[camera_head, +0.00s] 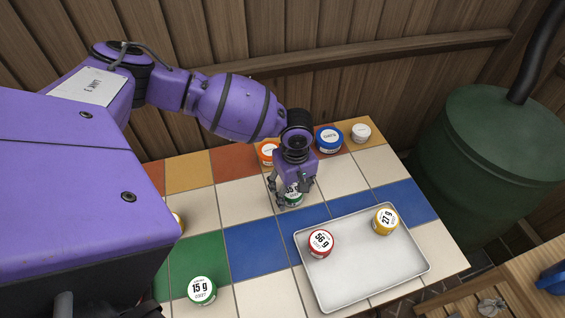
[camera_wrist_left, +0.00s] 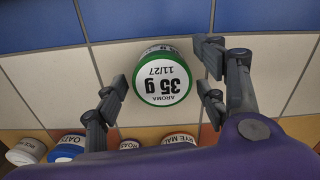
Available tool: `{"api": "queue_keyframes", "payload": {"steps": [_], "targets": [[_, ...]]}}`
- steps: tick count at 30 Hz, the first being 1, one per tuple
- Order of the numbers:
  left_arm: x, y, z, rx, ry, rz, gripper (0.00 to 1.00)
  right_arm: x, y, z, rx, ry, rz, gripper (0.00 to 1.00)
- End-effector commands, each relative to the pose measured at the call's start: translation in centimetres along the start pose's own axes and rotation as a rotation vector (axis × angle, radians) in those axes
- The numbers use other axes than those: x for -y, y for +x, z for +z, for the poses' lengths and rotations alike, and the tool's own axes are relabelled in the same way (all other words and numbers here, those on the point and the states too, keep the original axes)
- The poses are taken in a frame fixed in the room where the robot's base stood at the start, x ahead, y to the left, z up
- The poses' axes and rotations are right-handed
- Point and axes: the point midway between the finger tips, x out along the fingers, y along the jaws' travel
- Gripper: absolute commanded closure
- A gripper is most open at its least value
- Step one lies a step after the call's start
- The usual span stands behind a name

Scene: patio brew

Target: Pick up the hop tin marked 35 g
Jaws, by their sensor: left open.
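The hop tin marked 35 g (camera_wrist_left: 161,79) is green with a white label. It stands on a white tile in the left wrist view, between the two open fingers. In the head view the tin (camera_head: 293,196) is partly hidden by my left gripper (camera_head: 286,198). The left gripper also shows in the left wrist view (camera_wrist_left: 160,95); its fingers are apart on either side of the tin, and I cannot tell whether either touches it. My right gripper is not in view.
A metal tray (camera_head: 352,289) holds a red tin marked 56 g (camera_head: 320,243) and a yellow tin marked 27 g (camera_head: 385,221). A green tin marked 15 g (camera_head: 201,290) stands front left. Orange (camera_head: 267,152), blue (camera_head: 328,139) and white (camera_head: 361,132) lidded tubs line the back.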

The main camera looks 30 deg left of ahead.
Motion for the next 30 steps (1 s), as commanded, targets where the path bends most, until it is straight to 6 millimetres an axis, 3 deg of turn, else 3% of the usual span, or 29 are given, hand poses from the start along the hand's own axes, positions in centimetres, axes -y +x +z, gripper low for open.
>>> {"api": "queue_keyframes", "payload": {"steps": [7, 17, 25, 30], "targets": [[-0.1, 0.0, -0.1, -0.002, 0.001, 0.003, 0.38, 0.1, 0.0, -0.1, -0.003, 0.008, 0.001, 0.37], [-0.1, 0.0, -0.1, -0.002, 0.001, 0.002, 0.81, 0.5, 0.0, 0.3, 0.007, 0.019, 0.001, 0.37], [-0.1, -0.1, -0.1, -0.002, 0.001, 0.003, 0.82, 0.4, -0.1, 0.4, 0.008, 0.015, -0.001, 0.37], [-0.1, -1.3, -0.2, -0.004, 0.001, 0.003, 0.82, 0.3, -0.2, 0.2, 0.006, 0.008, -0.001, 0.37]]}}
